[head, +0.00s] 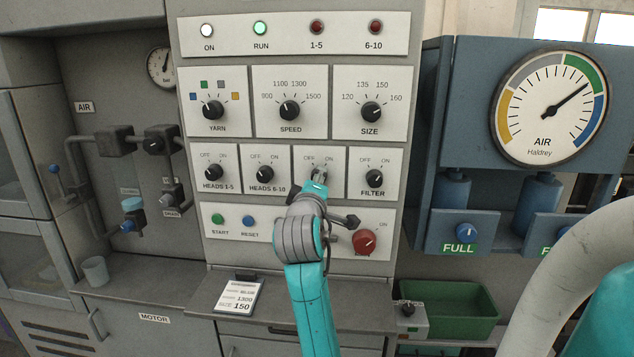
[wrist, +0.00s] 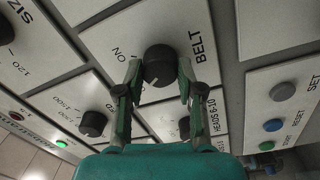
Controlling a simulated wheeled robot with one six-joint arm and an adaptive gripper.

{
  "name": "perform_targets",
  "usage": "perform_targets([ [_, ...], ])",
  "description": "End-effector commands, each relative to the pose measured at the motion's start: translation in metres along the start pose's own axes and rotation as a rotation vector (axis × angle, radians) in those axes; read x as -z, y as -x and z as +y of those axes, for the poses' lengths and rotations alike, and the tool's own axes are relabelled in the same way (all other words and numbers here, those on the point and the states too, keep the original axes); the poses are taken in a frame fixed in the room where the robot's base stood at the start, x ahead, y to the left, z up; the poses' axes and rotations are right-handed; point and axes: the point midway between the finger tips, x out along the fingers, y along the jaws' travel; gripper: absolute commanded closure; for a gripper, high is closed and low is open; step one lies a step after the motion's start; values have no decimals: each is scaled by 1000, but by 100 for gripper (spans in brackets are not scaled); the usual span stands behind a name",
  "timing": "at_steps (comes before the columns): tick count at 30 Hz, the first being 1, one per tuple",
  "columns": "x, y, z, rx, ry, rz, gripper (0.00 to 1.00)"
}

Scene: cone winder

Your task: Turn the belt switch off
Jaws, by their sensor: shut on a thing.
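The belt switch is a round black knob (wrist: 160,66) on a white plate, with the word BELT beside it and ON at its upper left in the wrist view. A pale mark shows at the knob's lower edge, away from the ON label. The OFF label is hidden in that view. My gripper (wrist: 158,82) has one finger on each side of the knob and is shut on it. In the head view my gripper (head: 319,176) covers most of the knob, under its OFF and ON labels.
The heads 6-10 knob (head: 265,174) is close on the left and the filter knob (head: 375,178) on the right. The speed knob (head: 289,111) is above. A card (head: 239,297) lies on the ledge.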

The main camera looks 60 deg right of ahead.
Motion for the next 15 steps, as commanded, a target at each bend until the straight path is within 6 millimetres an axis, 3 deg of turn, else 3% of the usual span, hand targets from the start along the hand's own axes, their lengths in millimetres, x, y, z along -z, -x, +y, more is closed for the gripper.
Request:
perform_targets([
  [8, 0, 0, -1, 2, 1, 1, 98],
  [9, 0, 0, -1, 3, 1, 1, 56],
  [11, 0, 0, -1, 2, 1, 1, 41],
  [15, 0, 0, -1, 2, 0, 0, 38],
])
